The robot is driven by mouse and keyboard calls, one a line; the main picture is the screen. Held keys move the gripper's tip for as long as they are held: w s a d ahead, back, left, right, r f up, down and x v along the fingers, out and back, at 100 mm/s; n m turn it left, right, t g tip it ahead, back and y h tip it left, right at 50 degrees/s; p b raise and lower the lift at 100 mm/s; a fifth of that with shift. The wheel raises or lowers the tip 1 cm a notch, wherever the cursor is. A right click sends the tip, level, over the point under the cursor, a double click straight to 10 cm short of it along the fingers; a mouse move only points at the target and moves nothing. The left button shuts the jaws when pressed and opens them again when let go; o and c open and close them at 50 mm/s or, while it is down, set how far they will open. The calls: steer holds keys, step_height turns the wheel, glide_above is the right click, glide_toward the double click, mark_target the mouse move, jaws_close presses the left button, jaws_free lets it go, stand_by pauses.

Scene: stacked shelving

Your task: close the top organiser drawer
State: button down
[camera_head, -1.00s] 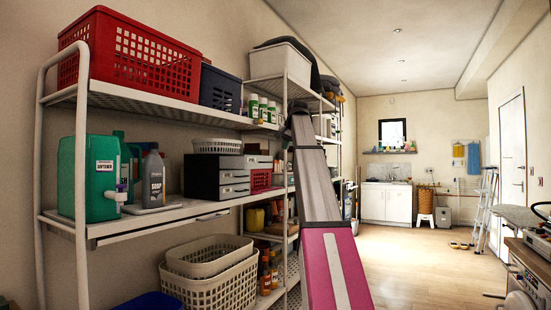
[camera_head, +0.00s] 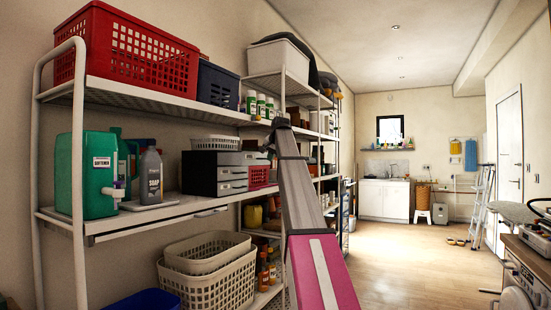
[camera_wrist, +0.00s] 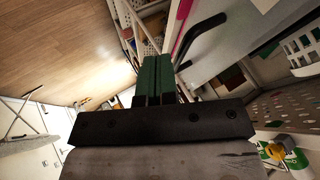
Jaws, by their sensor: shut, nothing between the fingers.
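The organiser (camera_head: 200,174) is a black box with grey drawer fronts on the middle shelf. Its top drawer (camera_head: 233,172) has a grey front facing the aisle; I cannot tell how far it stands out. My gripper shows in the wrist view (camera_wrist: 153,75) as two dark green fingers pressed together with nothing between them. In the head view my arm rises right of the organiser, and its dark wrist end is level with or a little above the organiser. The gripper's fingers are not clear there, and I see no contact with the drawer.
A red basket (camera_head: 262,176) stands right beside the organiser, and a white basket (camera_head: 216,143) sits on top. A grey soap bottle (camera_head: 151,176) and green softener container (camera_head: 90,175) stand to the left. The upper shelf (camera_head: 170,101) runs above. The aisle floor (camera_head: 410,255) is open.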

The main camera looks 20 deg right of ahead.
steer(key=shift+a, duration=0.1)
steer(key=w+a, duration=1)
steer(key=shift+w, duration=0.15)
steer(key=shift+d, duration=0.1)
